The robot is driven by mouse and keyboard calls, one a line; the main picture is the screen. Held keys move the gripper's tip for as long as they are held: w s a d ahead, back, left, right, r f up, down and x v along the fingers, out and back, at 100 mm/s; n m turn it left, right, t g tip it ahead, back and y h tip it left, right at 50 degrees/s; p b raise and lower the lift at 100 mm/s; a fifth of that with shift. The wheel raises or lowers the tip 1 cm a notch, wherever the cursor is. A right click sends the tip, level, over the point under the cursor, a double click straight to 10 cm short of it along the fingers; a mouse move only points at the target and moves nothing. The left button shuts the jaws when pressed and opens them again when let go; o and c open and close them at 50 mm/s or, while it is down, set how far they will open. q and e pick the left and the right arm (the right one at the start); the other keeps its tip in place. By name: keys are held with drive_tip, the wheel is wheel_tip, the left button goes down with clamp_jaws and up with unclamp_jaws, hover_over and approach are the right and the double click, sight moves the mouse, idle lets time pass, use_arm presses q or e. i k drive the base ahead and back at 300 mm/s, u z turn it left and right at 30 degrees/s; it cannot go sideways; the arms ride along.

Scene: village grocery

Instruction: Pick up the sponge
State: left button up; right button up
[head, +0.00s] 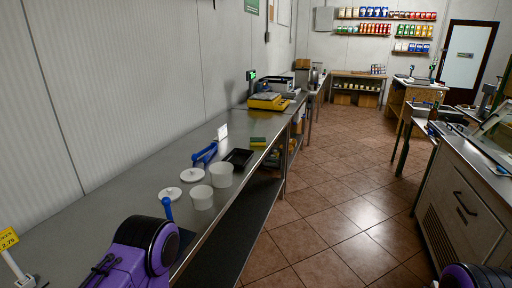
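The sponge (258,141), green and yellow, lies flat on the long steel counter (135,172) along the left wall, near its aisle edge, just beyond a black tray. Nothing covers it. A purple and black part of my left arm shows at the bottom left, well short of the sponge. A small part of my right arm shows in the bottom right corner. The fingers of both grippers are out of view.
Near the sponge are the black tray (239,158), two white tubs (221,175), (201,198), white lids (193,174), (170,193), a blue-handled tool (205,153) and a white card (222,132). A yellow scale (268,102) stands farther back. The tiled aisle (325,200) is clear.

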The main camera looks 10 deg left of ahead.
sight(254, 142)
drive_tip(key=z, duration=0.45)
drive_tip(key=i, duration=1.6)
drive_tip(key=u, duration=0.5)
